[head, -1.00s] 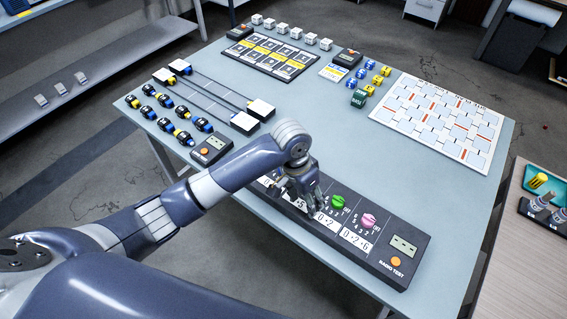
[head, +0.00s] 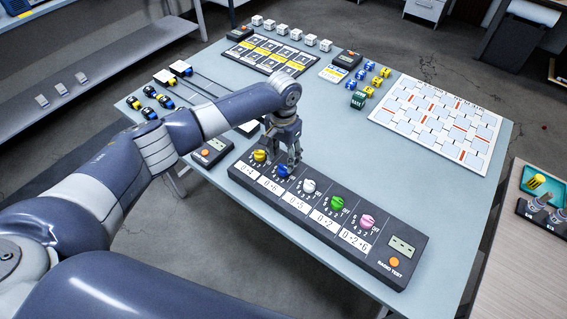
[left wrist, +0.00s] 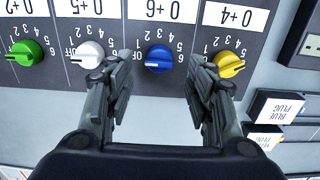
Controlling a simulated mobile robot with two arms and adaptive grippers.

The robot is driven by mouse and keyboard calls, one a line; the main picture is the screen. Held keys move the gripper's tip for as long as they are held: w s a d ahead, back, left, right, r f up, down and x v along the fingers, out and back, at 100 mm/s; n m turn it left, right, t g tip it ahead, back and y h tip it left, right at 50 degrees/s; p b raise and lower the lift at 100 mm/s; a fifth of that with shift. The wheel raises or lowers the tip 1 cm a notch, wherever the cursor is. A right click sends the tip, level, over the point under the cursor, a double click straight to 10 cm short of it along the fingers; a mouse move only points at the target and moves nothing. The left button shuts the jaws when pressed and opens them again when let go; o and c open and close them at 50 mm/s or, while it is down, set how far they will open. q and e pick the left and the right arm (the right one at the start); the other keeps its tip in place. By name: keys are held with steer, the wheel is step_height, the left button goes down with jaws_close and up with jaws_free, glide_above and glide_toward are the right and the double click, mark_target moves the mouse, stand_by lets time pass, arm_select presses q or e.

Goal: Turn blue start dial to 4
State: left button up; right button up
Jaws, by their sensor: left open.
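The blue dial (head: 283,170) is on the black radio test panel (head: 322,232), between the yellow dial (head: 260,155) and the white dial (head: 308,186). My left gripper (head: 289,160) is just behind and above the blue dial in the head view, open and empty. In the left wrist view the blue dial (left wrist: 158,58) lies in the gap between the open fingers (left wrist: 165,85), apart from both. Its pale pointer mark faces left there, near OFF. The label by it reads 0+6. My right gripper is not in view.
Green (head: 337,202) and pink (head: 367,221) dials sit farther along the panel. Blue and yellow plug parts (head: 160,100) lie at the table's left. A white patterned board (head: 437,122) lies at the right. The table's middle is clear.

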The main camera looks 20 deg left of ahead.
mark_target(284, 166)
arm_select(q)
steer(key=shift+f, duration=2.35)
steer(key=shift+c, duration=0.3)
steer(key=c, duration=1)
